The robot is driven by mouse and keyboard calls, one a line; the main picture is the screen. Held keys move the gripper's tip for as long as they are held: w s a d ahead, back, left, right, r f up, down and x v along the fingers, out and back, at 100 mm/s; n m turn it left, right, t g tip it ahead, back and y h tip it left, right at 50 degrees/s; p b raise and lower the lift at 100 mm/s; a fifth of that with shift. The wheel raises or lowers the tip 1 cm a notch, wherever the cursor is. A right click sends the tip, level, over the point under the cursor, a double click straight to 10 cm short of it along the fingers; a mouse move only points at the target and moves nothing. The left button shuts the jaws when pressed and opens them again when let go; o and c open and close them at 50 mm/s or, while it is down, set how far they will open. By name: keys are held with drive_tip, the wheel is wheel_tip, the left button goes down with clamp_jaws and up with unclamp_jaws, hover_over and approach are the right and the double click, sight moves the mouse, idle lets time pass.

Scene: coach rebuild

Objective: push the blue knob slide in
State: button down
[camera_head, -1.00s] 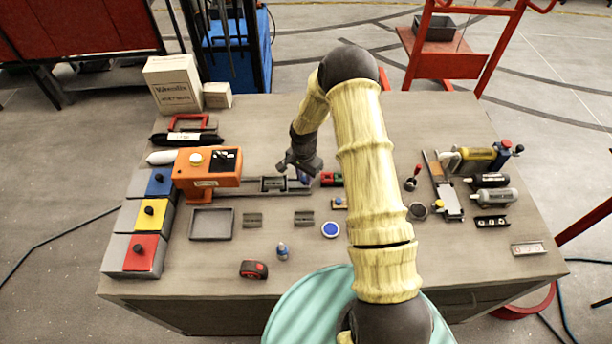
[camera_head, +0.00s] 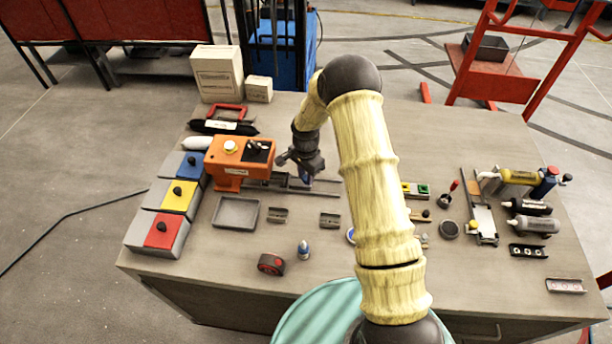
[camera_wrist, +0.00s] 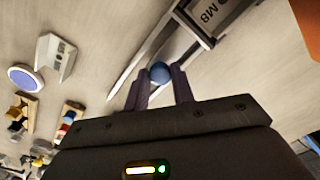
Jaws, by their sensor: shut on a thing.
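The blue knob (camera_wrist: 160,73) sits between the two fingers of my gripper (camera_wrist: 159,77) in the wrist view, and the fingers are shut on it. In the head view a bit of blue (camera_head: 305,176) shows below my gripper. The knob is at the end of a slide that runs on dark rails (camera_head: 313,188) to the orange housing (camera_head: 240,158). The slide's holder, marked M8 (camera_wrist: 207,13), lies between the knob and the housing in the wrist view. In the head view my gripper is just right of the housing and partly hides the slide.
A grey tray (camera_head: 236,225) and small grey blocks (camera_head: 330,220) lie in front. A tape measure (camera_head: 271,264) is nearer the front edge. Bottles and tools (camera_head: 520,178) lie at the right.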

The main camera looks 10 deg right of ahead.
drive_tip(key=shift+r, duration=0.1)
drive_tip(key=c, duration=1.2)
unclamp_jaws()
drive_tip(key=shift+o, duration=0.2)
wheel_tip(320, 180, up, 17)
drive_tip(key=b, duration=0.5)
drive_tip(key=shift+r, duration=0.15)
drive_tip(key=shift+d, duration=0.1)
